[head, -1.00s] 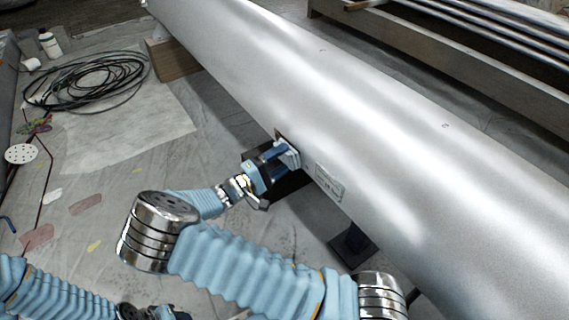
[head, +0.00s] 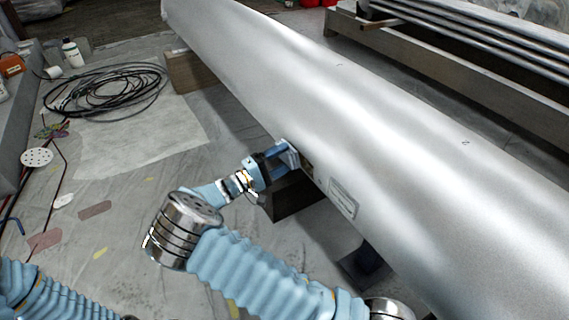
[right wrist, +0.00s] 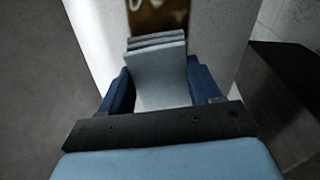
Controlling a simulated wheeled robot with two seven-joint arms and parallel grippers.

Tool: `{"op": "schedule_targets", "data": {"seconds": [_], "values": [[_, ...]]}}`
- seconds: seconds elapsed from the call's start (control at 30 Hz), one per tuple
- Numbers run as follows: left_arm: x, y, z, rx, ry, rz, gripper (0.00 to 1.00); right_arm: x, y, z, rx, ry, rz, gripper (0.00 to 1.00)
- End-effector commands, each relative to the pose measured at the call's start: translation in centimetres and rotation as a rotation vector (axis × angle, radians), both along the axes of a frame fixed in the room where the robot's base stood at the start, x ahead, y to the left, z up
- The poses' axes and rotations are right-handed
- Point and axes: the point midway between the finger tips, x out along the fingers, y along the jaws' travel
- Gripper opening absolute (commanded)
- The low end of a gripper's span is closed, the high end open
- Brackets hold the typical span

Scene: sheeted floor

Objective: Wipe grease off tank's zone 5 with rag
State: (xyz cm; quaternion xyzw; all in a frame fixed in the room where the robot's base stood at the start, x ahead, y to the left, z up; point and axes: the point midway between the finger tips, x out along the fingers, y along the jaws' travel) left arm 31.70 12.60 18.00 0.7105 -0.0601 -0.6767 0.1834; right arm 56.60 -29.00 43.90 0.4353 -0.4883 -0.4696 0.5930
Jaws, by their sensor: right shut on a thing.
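The tank (head: 400,150) is a long silver cylinder lying diagonally across the head view. My right gripper (head: 290,156) is at its lower near side, left of a small label plate (head: 343,198). It is shut on the rag (right wrist: 160,80), a folded pale grey-blue cloth in the right wrist view. A brown grease patch (right wrist: 158,17) shows just beyond the rag's folded edge; in the head view a dark bit of it (head: 307,168) shows right of the gripper. Whether the rag touches the tank is hard to tell. My left arm shows at lower left; its gripper is out of view.
Dark and wooden support blocks (head: 192,72) stand under the tank. A coil of black cable (head: 105,92) lies on a pale sheet (head: 170,135) at left. Bottles (head: 72,53) stand at far left. A rack of pipes (head: 480,45) lies behind the tank. Floor near the left is mostly open.

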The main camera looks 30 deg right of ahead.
Motion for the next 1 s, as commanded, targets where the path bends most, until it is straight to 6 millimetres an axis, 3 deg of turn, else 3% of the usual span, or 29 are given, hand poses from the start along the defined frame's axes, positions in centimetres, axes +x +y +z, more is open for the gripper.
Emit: {"op": "schedule_targets", "data": {"seconds": [0.3,0.47,1.0], "values": [[0.0,0.0,-1.5,0.000,0.000,0.000,0.43,2.8,-0.1,-0.2,0.000,-0.002,0.000,0.39],[0.0,0.0,-1.6,0.000,0.000,0.000,0.43,3.2,0.1,0.0,-0.001,-0.001,0.000,0.39],[0.0,0.0,0.0,0.000,0.000,0.000,0.43,-0.3,0.1,0.1,-0.001,-0.001,0.000,0.39]]}}
